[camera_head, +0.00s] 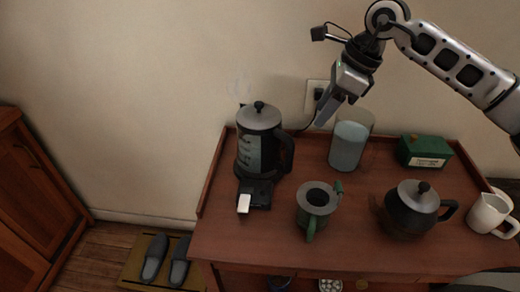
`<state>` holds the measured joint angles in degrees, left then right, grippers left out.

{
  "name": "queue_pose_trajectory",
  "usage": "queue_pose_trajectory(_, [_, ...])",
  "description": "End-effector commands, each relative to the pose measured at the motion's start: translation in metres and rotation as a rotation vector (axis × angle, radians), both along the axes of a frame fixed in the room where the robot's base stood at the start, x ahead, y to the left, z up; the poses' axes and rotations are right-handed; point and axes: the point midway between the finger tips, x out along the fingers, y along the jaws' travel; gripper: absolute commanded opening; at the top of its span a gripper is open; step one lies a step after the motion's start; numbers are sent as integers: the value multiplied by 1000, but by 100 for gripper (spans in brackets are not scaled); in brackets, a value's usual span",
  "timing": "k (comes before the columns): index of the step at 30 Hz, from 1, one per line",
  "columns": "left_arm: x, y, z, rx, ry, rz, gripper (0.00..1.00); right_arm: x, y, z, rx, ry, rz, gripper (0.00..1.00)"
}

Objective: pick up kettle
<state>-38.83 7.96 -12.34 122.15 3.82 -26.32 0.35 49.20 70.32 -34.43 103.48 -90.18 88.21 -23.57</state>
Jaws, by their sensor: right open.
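A dark round kettle (411,209) with a grey lid, a black knob and a handle on its right stands upright on the right part of the wooden cabinet top (257,232). A taller black and silver kettle-like pot (259,145) with a black handle stands at the back left of the same top; I cannot tell which one the task names. My right gripper (325,108) is open and empty. It points down and left above the back of the top, right of the tall pot and near the clear jar. My left gripper is not in view.
A jar of pale blue content (348,145) stands under my right gripper. A green box (424,151), a green mug-like vessel (316,203) and a white pitcher (490,212) share the top. A wall socket (317,93) is behind. Slippers (155,257) lie on the floor.

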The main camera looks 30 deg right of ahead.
Motion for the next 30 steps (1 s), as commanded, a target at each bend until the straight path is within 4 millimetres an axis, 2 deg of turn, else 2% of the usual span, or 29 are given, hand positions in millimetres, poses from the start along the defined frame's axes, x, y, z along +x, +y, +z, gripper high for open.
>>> queue_pose_trajectory(6, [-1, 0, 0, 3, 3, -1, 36, 10, 16, -44, 5, 8, 4, 45])
queue_pose_trajectory(12, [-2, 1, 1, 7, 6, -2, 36, 20, 27, -78, 7, 4, 3, 45])
queue_pose_trajectory(20, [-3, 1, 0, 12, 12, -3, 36, 26, 33, -95, 8, 3, 3, 45])
queue_pose_trajectory(30, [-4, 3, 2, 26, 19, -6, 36, 39, 48, -134, 9, 3, 2, 45])
